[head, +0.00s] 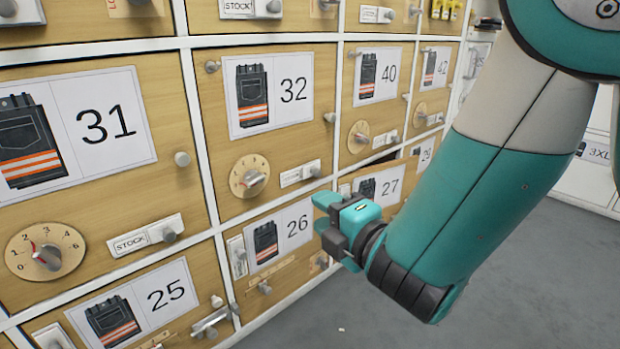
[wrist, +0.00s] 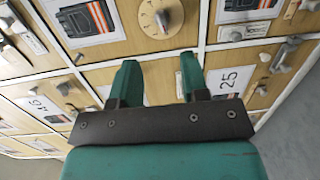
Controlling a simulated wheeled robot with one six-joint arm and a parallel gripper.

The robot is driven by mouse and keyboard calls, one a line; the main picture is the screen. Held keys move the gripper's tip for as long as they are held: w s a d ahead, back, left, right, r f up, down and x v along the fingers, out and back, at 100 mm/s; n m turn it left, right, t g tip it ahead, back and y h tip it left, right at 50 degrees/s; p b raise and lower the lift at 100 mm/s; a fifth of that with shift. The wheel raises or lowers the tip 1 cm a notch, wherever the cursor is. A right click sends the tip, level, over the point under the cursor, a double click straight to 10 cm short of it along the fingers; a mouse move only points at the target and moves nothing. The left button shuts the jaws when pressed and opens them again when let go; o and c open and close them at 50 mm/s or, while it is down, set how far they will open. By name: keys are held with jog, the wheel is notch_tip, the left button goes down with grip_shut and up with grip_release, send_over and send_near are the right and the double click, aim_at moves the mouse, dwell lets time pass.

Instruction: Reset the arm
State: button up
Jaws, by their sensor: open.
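My gripper (head: 325,222) is at the end of my teal and white arm, in front of the lockers near doors 26 and 27 in the head view. In the wrist view my gripper (wrist: 160,82) shows two teal fingers spread apart with nothing between them. It points at the wooden locker fronts. A round dial (wrist: 158,18) lies just beyond the fingertips there, and the door labelled 25 (wrist: 232,80) is to the right of the right finger. I cannot tell the exact gap between fingertips and doors.
A wall of wooden lockers carries picture labels, including 31 (head: 75,135), 32 (head: 275,92) and 26 (head: 280,236). Knobs, dials (head: 46,252) and stock sliders (head: 146,236) stick out from the fronts. Grey floor (head: 540,270) is clear at the right.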

jog(key=s+d+r+m+g+h+p, duration=0.2)
jog(key=d+r+m+g+h+p, duration=0.2)
jog(key=d+r+m+h+p, duration=0.7)
jog(key=s+r+m+g+y+p, duration=0.3)
jog(key=s+r+m+g+p, duration=0.15)
jog(key=s+r, duration=0.35)
jog(key=s+r+m+g+y+p, duration=0.25)
jog(key=s+r+g+p, duration=0.3)
jog(key=s, duration=0.55)
notch_tip(320, 180, up, 37)
jog(key=p, duration=3.6)
jog(key=shift+s, duration=0.2)
